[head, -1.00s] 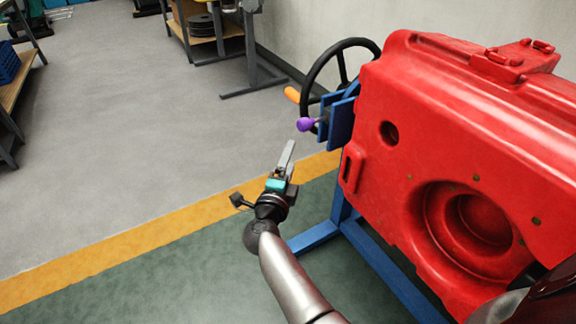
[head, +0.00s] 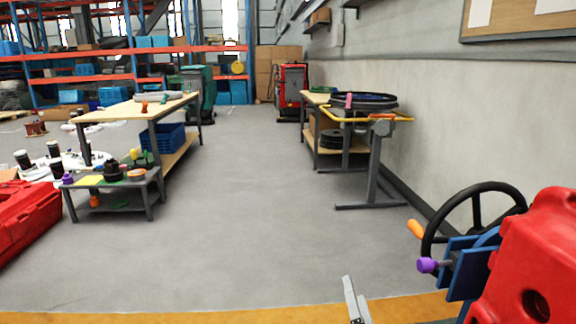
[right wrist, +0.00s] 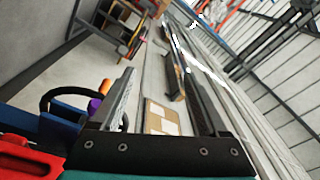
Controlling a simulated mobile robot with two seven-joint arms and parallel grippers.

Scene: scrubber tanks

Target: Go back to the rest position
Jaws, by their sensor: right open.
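My right gripper (head: 354,298) shows at the bottom of the head view, with only the grey fingers in the picture. In the right wrist view its two fingers (right wrist: 155,75) stand apart with nothing between them. It is apart from the red tank (head: 537,250) at the right edge, and from the purple knob (head: 427,265) on the blue bracket beside that tank. My left gripper is not in view.
A black handwheel (head: 474,208) with an orange handle (head: 415,228) stands by the tank. A low grey table (head: 140,186) with small parts and a wooden workbench (head: 140,107) stand left. A bench (head: 330,150) stands along the wall. The middle floor is clear.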

